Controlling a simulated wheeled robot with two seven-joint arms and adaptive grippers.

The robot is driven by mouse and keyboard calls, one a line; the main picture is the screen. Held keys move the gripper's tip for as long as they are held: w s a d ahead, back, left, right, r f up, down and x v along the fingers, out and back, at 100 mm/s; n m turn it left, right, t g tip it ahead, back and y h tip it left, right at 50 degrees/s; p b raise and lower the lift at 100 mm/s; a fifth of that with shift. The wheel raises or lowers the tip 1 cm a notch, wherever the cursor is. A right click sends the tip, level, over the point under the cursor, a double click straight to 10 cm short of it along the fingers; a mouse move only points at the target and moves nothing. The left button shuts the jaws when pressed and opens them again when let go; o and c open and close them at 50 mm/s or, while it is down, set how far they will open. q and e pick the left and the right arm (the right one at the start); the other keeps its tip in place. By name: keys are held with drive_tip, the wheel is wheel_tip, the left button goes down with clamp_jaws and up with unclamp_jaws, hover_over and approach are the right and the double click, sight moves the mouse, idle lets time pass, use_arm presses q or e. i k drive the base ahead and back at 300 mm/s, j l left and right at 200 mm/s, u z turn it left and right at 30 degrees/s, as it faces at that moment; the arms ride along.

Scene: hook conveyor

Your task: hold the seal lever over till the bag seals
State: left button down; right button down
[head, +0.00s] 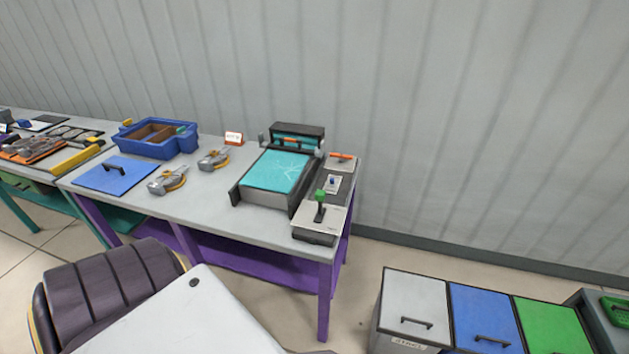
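The seal lever (320,206) has a green knob on a dark stem and stands about upright on a pale control box (319,223) at the front right of the purple-legged table. Beside it is the sealing machine (234,190), with dark side rails. A teal sheet with white lines (277,171) lies on its bed; I cannot tell whether this is the bag. A dark head with a teal front and an orange part (290,141) stands at the bed's far end. Neither of my grippers is in view, and nothing touches the lever.
On the same table (225,220) are a blue bin (128,142), a blue lid (116,174), two grey-and-yellow tools (168,181) and a small sign (233,138). Grey, blue and green lidded bins (485,305) stand at lower right. Floor shows between them and the table.

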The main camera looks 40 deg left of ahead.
sight(320, 195)
drive_tip(key=u, duration=1.3)
